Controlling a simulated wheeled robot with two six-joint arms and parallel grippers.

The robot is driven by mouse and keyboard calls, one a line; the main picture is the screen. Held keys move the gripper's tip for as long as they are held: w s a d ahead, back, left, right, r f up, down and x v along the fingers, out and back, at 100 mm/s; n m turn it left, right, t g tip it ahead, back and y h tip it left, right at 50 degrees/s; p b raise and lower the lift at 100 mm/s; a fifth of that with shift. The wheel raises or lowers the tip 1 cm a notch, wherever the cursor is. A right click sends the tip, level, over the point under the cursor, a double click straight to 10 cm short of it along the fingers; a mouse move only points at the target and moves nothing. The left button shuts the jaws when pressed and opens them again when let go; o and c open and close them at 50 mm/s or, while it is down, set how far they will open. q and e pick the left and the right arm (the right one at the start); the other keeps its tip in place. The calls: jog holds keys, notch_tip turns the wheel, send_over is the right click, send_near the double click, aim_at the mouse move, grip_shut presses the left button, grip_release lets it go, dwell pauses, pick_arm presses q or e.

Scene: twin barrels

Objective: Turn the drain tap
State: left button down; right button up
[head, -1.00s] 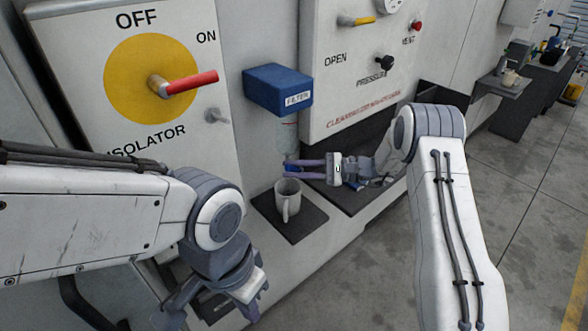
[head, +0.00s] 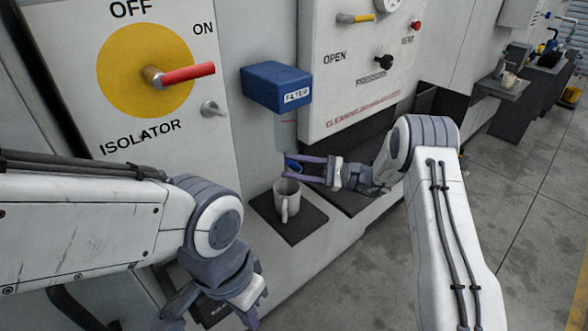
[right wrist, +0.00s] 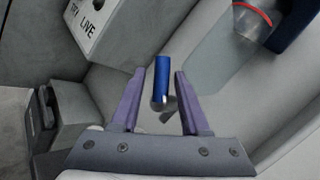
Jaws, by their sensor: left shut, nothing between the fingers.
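The drain tap's blue handle (head: 292,164) shows small below the blue filter box (head: 277,87) in the head view. In the right wrist view the handle (right wrist: 161,82) is a short blue bar with a pale end. My right gripper (head: 288,165) is open, its purple fingers on either side of the handle. The right wrist view shows gaps between the handle and both fingers (right wrist: 157,82). My left gripper (head: 215,316) is shut and empty low in the head view, away from the tap, its tips partly cut off by the frame.
The clear filter bowl (right wrist: 225,55) is close beside the handle. A red isolator lever (head: 188,73) and a panel with a yellow handle (head: 356,18) are on the wall.

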jog(key=shift+a+r+n+g+h+p, duration=0.15)
jog(key=shift+r+n+g+h+p, duration=0.15)
jog(key=shift+n+h+p, duration=0.6)
jog(key=shift+d+f, duration=0.2)
jog(key=shift+f, duration=0.1)
jog(key=s+d+b, duration=0.1)
jog(key=d+b, duration=0.3)
jog(key=d, duration=0.6)
jog(key=s+a+r+n+g+h+p, duration=0.25)
jog(key=s+a+n+g+h, duration=0.35)
jog(key=s+a, duration=0.7)
jog(key=s+a+n+h+p, duration=0.1)
jog(key=s+n+h, duration=0.5)
jog(key=s, duration=1.1)
jog(key=shift+r+n+t+h, duration=0.3)
jog(key=shift+r+n+h, duration=0.1)
jog(key=shift+h, duration=1.2)
jog(key=shift+w, duration=0.1)
